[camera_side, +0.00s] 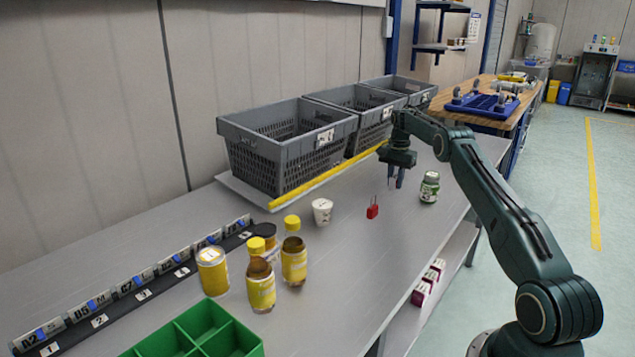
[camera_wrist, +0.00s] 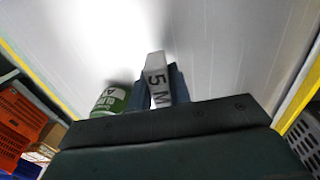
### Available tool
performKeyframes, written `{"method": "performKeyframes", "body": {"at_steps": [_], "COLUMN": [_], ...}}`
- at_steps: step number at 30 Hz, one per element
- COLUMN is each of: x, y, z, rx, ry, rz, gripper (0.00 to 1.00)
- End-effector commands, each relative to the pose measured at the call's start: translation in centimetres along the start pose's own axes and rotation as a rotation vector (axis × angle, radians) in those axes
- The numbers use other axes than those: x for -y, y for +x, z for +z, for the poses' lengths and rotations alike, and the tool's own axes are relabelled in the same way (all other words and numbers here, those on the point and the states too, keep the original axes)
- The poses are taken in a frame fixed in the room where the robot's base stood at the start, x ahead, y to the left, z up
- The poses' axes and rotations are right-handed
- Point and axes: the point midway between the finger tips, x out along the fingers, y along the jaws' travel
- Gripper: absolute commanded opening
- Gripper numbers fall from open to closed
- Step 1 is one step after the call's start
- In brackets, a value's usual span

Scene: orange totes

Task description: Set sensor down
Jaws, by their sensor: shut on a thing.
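My gripper (camera_side: 396,180) hangs over the grey table, fingers pointing down, between the grey crates and a green-and-white jar (camera_side: 429,187). In the wrist view the gripper's blue fingers (camera_wrist: 158,88) are shut on a small pale grey block (camera_wrist: 155,66) marked "5 M", which I take to be the sensor. The block hardly shows in the side view. I cannot tell whether its lower end touches the table. The green-labelled jar (camera_wrist: 110,99) stands beside the fingers in the wrist view.
A red part (camera_side: 372,209) and white cup (camera_side: 322,211) stand nearer the camera. Yellow bottles (camera_side: 261,287), a yellow can (camera_side: 212,270), a green divided tray (camera_side: 205,335) and a labelled rack (camera_side: 140,293) fill the front. Grey crates (camera_side: 290,140) line the back behind a yellow strip.

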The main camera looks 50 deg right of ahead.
Motion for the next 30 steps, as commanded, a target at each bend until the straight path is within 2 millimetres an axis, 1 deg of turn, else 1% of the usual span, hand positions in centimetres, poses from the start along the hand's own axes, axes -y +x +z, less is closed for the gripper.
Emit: {"method": "performKeyframes", "body": {"at_steps": [5,12,15,29,30], "x": [0.0,0.0,-0.1,0.0,0.0], "y": [0.6,3.2,3.9,4.3,4.3], "z": [0.0,0.1,0.1,0.0,0.0], "rx": [0.002,0.002,0.002,0.000,0.000], "ry": [0.000,0.000,0.000,0.000,0.000], "rz": [0.002,0.002,0.002,0.000,0.000], "gripper": [0.00,0.00,0.00,0.00,0.23]}}
